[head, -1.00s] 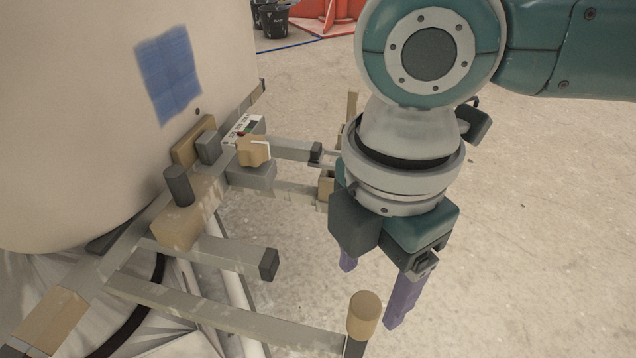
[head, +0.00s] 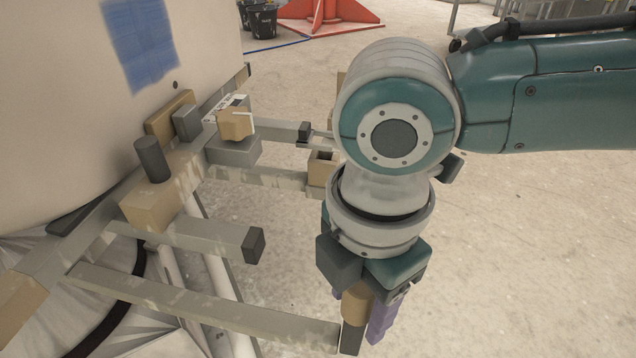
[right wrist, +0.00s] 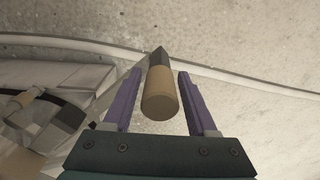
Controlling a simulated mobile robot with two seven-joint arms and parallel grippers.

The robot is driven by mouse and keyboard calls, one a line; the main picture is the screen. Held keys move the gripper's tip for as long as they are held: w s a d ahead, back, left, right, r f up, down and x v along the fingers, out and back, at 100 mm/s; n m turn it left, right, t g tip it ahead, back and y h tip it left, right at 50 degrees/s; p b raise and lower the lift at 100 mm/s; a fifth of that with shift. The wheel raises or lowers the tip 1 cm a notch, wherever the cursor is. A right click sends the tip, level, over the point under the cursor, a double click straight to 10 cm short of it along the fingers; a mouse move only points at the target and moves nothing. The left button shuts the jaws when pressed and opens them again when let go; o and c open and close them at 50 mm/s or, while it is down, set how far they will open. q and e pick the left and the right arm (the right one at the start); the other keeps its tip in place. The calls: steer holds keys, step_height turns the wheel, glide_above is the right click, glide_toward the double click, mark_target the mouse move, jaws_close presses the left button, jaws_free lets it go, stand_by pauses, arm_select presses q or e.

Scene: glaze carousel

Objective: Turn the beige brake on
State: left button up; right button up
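A beige cylindrical handle (head: 357,305) stands on a dark mount at the end of a long grey bar (head: 200,300). Which part the task calls the beige brake is not marked. My right gripper (head: 356,315) is over this handle, pointing down, with its purple fingers on either side. In the right wrist view the handle (right wrist: 160,98) is between the open fingers (right wrist: 159,76), with a gap on both sides. A beige lobed knob (head: 235,125) sits on a grey box by a small label. My left gripper is not in view.
A shorter grey bar with a dark end cap (head: 253,245) lies left of my right gripper. A small open beige box (head: 323,169) is behind it. The large pale drum (head: 60,120) with a blue patch fills the left. Floor at right is clear.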

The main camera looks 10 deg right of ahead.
jaws_close()
stand_by(1.1)
